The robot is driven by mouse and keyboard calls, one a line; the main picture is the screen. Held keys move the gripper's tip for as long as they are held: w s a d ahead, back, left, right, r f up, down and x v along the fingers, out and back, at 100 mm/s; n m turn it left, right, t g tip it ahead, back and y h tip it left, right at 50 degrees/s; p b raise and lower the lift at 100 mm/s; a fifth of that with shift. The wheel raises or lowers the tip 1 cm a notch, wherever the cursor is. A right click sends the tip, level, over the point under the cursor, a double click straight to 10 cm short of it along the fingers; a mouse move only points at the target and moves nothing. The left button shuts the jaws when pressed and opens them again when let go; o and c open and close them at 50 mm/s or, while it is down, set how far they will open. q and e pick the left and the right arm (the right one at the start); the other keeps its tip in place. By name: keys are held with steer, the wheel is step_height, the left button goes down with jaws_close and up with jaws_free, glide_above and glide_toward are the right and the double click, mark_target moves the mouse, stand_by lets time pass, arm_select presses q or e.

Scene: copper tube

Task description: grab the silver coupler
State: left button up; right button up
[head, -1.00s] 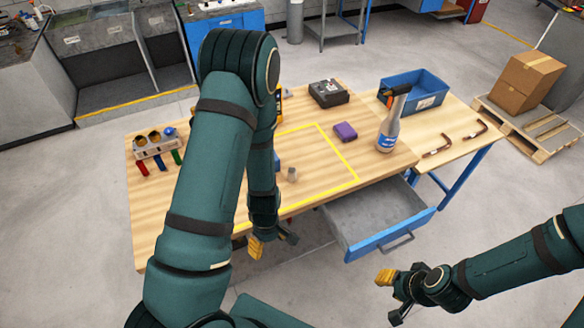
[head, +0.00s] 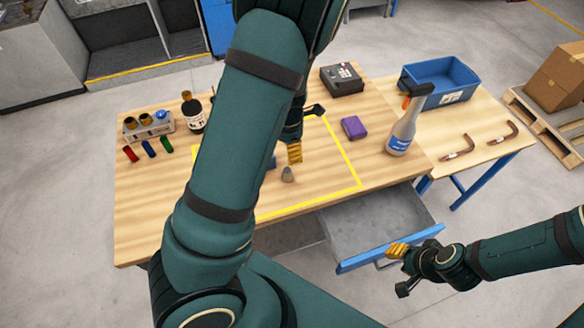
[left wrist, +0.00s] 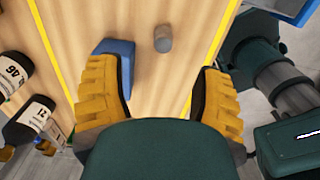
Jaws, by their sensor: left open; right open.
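The silver coupler (head: 288,174) is a small grey cylinder on the wooden table, inside the yellow outline. It also shows in the left wrist view (left wrist: 163,39), ahead of and between the fingers, apart from them. My left gripper (head: 304,132) is open and empty above the table, close to the coupler in the head view. Its yellow-padded fingers spread wide in the left wrist view (left wrist: 163,95). A blue block (left wrist: 118,55) lies beside the coupler, near the left finger. My right gripper (head: 400,270) is open and empty in front of the open drawer.
A purple box (head: 354,128), a spray bottle (head: 404,130) and a dark device (head: 341,79) stand on the right. A blue bin (head: 446,76) and bent copper tubes (head: 505,133) lie farther right. A dark bottle (head: 192,113) and a holder (head: 148,128) are left. The drawer (head: 375,222) hangs open.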

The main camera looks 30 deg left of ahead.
mark_target(287, 170)
arm_select(q)
steer(key=f, duration=0.2)
steer(key=f+b, duration=0.1)
steer(key=f, duration=0.3)
steer(key=shift+s+f+b, duration=0.1)
steer(key=shift+s+b, duration=0.2)
steer(key=shift+w+f, duration=0.1)
steer(key=shift+f, duration=0.7)
steer(key=f, duration=0.1)
steer(key=f+b, duration=0.1)
steer(key=f, duration=0.2)
steer(key=shift+s+f+b, duration=0.2)
steer(key=shift+s+b, duration=0.1)
jaws_close()
